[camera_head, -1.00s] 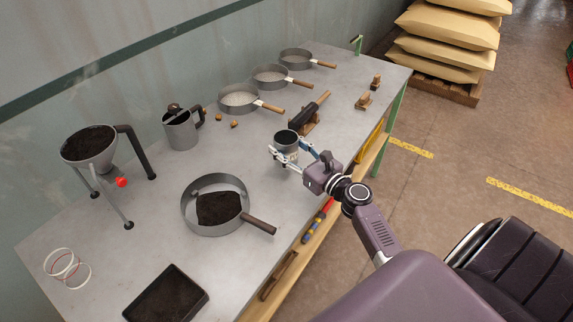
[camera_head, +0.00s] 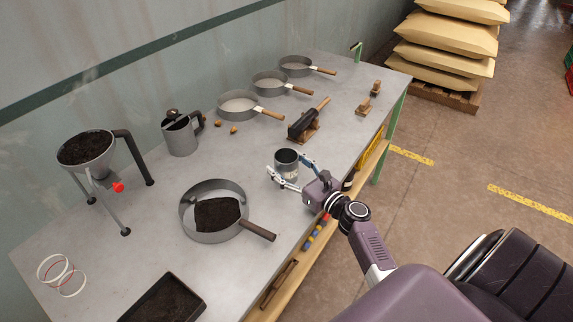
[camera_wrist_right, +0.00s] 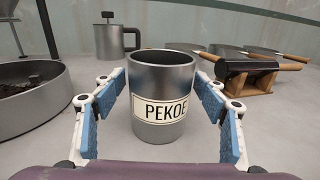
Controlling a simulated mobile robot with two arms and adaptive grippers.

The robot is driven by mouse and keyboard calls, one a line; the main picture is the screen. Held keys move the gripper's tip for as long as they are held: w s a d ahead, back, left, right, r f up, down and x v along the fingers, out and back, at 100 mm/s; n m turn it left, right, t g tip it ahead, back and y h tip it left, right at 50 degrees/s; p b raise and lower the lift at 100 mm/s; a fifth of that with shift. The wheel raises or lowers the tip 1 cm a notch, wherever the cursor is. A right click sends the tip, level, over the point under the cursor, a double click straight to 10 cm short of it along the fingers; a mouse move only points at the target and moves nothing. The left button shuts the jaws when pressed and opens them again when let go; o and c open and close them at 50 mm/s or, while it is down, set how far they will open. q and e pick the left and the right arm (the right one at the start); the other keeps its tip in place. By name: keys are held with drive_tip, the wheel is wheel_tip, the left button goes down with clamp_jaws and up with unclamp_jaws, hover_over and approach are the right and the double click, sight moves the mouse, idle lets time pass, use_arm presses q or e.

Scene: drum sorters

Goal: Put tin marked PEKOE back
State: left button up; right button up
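The tin marked PEKOE (camera_head: 286,166) is a grey metal cylinder, open at the top. It stands upright on the grey table near the front edge. Its white label reads PEKOE in the right wrist view (camera_wrist_right: 161,112) and faces my right gripper. My right gripper (camera_head: 289,168) is open, with one blue-padded finger on each side of the tin. In the right wrist view a narrow gap shows between each pad and the tin wall. My left gripper is not in view.
A round pan with dark leaves (camera_head: 190,232) is left of the tin. A black roller on a wooden stand (camera_head: 303,125) is behind it. A grey jug (camera_head: 181,138), a funnel on legs (camera_head: 84,152), a dark tray (camera_head: 203,305) and several sieves (camera_head: 238,104) also occupy the table.

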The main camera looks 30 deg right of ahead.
drive_tip(key=shift+r, duration=0.1)
drive_tip(key=shift+s, duration=0.15)
drive_tip(key=s, duration=0.3)
drive_tip(key=s+d+b, duration=0.1)
drive_tip(key=s, duration=0.6)
drive_tip(key=shift+s+d, duration=0.25)
drive_tip(key=shift+s, duration=0.05)
drive_tip(key=shift+s+r, duration=0.1)
drive_tip(key=shift+s, duration=0.4)
